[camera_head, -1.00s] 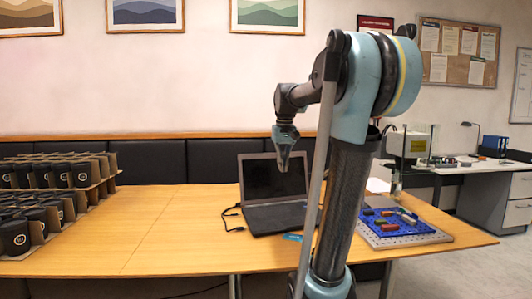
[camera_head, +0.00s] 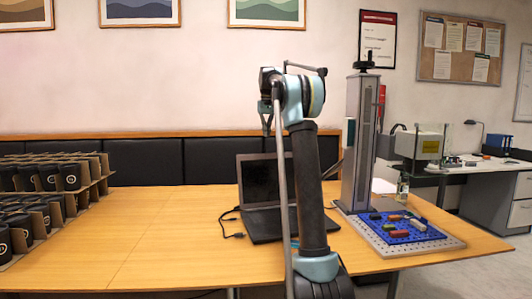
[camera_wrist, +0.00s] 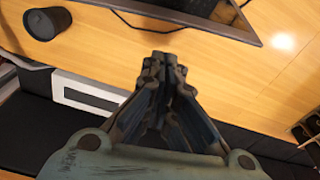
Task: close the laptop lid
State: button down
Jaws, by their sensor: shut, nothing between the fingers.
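The laptop (camera_head: 257,182) stands open on the wooden table, its dark screen raised and its keyboard half lying flat toward me. My arm hides the right part of it. My gripper (camera_head: 267,130) points down above the top edge of the screen, and its exact depth against the lid is hard to tell. In the wrist view my gripper (camera_wrist: 163,62) is shut and empty. A dark panel with a grey edge, apparently the laptop lid (camera_wrist: 180,14), crosses the top of that view, apart from the fingertips.
Black mugs in cardboard dividers (camera_head: 45,178) fill the left of the table. A cable (camera_head: 229,222) lies left of the laptop. A tall grey column (camera_head: 359,140) rises from a perforated plate (camera_head: 440,243) at right. A black cup (camera_wrist: 45,22) shows in the wrist view.

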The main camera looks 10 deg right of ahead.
jog(key=w+f, duration=0.3)
jog(key=f, duration=0.7)
jog(key=shift+s+d+r, duration=0.1)
jog(key=shift+s+r, duration=0.15)
jog(key=shift+s, duration=0.7)
jog(key=shift+s+d+r, duration=0.1)
jog(key=shift+s+r, duration=0.15)
jog(key=shift+s, duration=0.65)
